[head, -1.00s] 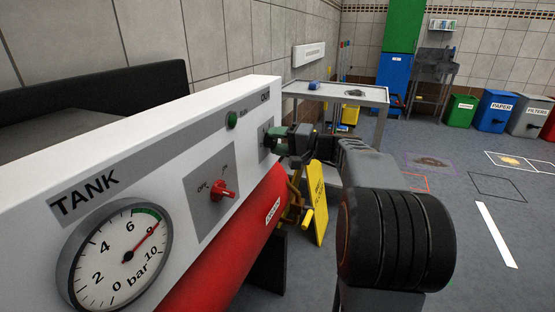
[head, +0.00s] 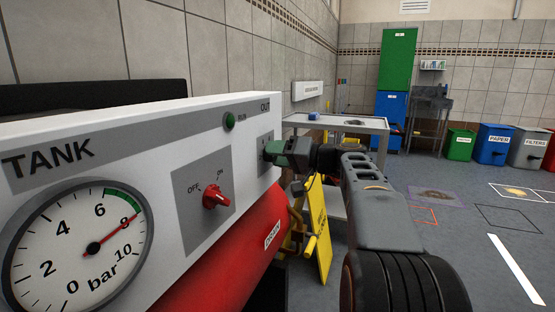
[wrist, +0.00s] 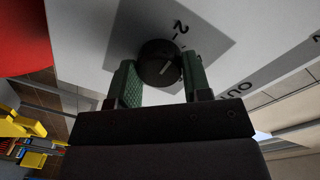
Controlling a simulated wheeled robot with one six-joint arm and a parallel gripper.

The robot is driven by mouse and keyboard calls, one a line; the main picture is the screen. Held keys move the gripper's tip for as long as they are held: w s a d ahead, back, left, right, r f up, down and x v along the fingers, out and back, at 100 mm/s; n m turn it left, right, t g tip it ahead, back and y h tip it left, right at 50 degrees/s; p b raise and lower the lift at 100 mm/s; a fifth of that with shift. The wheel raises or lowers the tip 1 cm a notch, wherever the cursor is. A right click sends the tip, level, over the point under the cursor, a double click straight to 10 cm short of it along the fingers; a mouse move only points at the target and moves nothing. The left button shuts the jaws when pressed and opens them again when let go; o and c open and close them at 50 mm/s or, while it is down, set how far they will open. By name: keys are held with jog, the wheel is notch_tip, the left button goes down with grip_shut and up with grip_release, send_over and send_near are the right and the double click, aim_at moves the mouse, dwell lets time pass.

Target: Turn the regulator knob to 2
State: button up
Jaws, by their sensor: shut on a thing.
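The regulator knob (wrist: 159,62) is round and black with a pale pointer line, on a grey plate of the white panel. The printed 2 (wrist: 180,27) stands above and right of it in the wrist view. The pointer line slants toward the upper right there; I cannot tell exactly which mark it meets. My gripper (wrist: 160,84) is shut on the knob, one green finger on each side. In the head view my gripper (head: 277,152) is at the panel's far right end and hides the knob.
The TANK gauge (head: 80,248) reads about 8 bar. A red OFF/ON switch (head: 214,196) and a green button (head: 229,121) are left of my gripper. A red tank (head: 240,245) lies below. A yellow sign (head: 319,230) and a trolley (head: 350,123) stand beyond.

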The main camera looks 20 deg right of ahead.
dwell(0.3)
jog(key=o, duration=0.9)
jog(key=p+v, duration=0.3)
jog(key=v, duration=1)
jog(key=shift+s+d+p, duration=0.3)
